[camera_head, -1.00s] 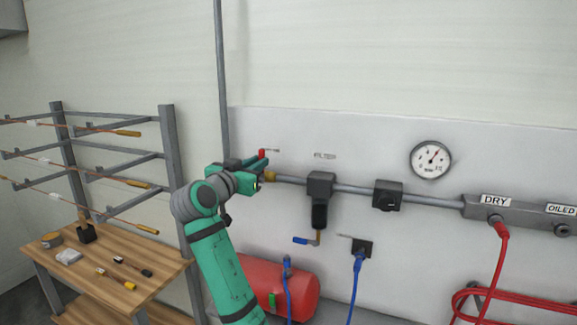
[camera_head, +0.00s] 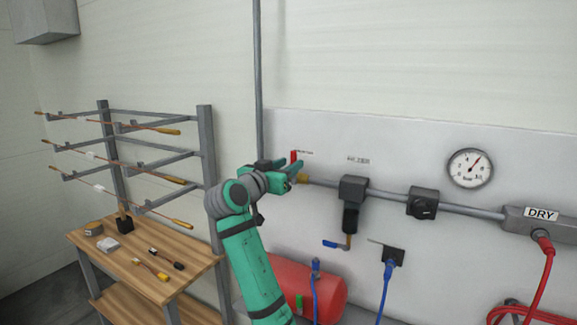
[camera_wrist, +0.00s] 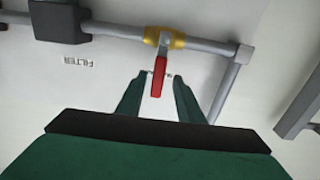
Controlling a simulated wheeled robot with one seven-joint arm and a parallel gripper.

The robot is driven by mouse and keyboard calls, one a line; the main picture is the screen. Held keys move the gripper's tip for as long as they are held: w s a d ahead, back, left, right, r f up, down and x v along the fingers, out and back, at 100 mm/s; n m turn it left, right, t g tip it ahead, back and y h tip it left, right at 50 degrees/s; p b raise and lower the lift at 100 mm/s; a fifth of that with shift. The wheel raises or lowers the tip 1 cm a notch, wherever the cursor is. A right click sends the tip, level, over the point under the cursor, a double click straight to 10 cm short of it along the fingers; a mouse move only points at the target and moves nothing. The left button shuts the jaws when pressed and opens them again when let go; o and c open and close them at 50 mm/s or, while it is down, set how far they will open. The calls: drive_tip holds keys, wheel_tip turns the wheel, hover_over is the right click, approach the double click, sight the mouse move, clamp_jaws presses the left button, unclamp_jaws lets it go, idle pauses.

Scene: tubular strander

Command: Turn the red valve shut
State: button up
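The red valve handle (camera_wrist: 158,78) shows in the wrist view, hanging from a brass valve body (camera_wrist: 165,38) on the grey pipe and pointing toward my gripper. My gripper (camera_wrist: 157,76) is open, with one finger on each side of the handle's end and a visible gap to each. In the head view the red handle (camera_head: 294,157) stands upright at my gripper (camera_head: 294,172). The brass body (camera_head: 303,179) shows just right of the fingers, partly hidden by them.
A filter (camera_head: 352,190) and a regulator (camera_head: 422,203) sit on the pipe to the right, with a gauge (camera_head: 470,168) above. A blue lever (camera_head: 336,244) and red tank (camera_head: 330,290) are below. A wooden table (camera_head: 150,275) and rack (camera_head: 208,150) stand left.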

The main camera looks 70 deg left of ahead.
drive_tip(key=v, duration=1)
drive_tip(key=shift+s+d, duration=0.25)
drive_tip(key=shift+s, duration=0.05)
idle(0.4)
